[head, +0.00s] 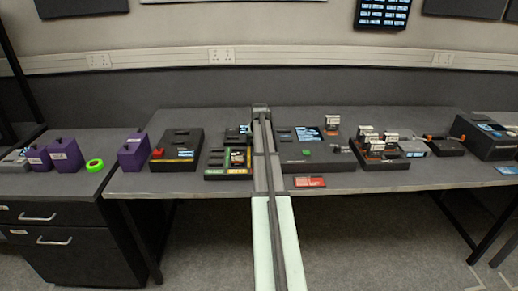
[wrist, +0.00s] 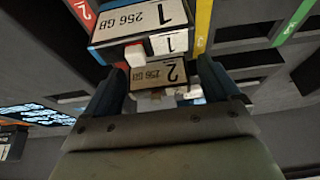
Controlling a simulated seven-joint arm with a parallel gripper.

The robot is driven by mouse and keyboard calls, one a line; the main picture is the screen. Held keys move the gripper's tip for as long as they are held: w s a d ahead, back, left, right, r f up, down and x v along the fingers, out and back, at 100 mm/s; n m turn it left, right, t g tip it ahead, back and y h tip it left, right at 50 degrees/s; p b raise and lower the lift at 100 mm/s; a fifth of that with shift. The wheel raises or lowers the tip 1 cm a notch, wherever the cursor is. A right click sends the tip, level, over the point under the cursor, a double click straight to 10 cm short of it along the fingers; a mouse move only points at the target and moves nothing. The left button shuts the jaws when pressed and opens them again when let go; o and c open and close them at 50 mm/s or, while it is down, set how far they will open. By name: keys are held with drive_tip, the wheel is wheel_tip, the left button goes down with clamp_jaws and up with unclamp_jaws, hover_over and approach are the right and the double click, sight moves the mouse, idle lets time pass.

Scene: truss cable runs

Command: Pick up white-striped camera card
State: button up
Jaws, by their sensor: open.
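My gripper (wrist: 158,76) is open, with one dark blue finger at each side of the wrist view. Between and just beyond the fingertips is a card labelled "2" and "256 GB" (wrist: 158,75). A small white block (wrist: 134,55) shows at its left; I cannot tell whether this is the white stripe. A nearer-the-top card labelled "1" and "256 GB" (wrist: 140,22) has a blue edge. I cannot tell whether the fingers touch either card. In the head view my arm reaches over the desk, and its far end (head: 261,110) hides what lies under it.
A dark holder with coloured labels (head: 228,161) stands left of my arm. Red (wrist: 84,12), yellow (wrist: 203,25) and green (wrist: 292,22) strips show close to the gripper. A dark unit (head: 315,157) stands right of the arm. A red card (head: 309,182) lies near the desk's front edge.

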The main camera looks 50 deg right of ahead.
drive_tip(key=c, duration=1.1)
drive_tip(key=shift+r, duration=0.1)
wheel_tip(320, 180, up, 9)
drive_tip(key=shift+s+d+r, duration=0.55)
drive_tip(key=shift+s+d, duration=0.65)
drive_tip(key=shift+d, duration=0.7)
drive_tip(key=shift+s+d+r, duration=0.55)
drive_tip(key=shift+s+d, duration=0.6)
drive_tip(key=shift+d, duration=0.7)
drive_tip(key=shift+s+d+r, duration=0.55)
drive_tip(key=shift+s+d, duration=0.65)
drive_tip(key=shift+d, duration=0.7)
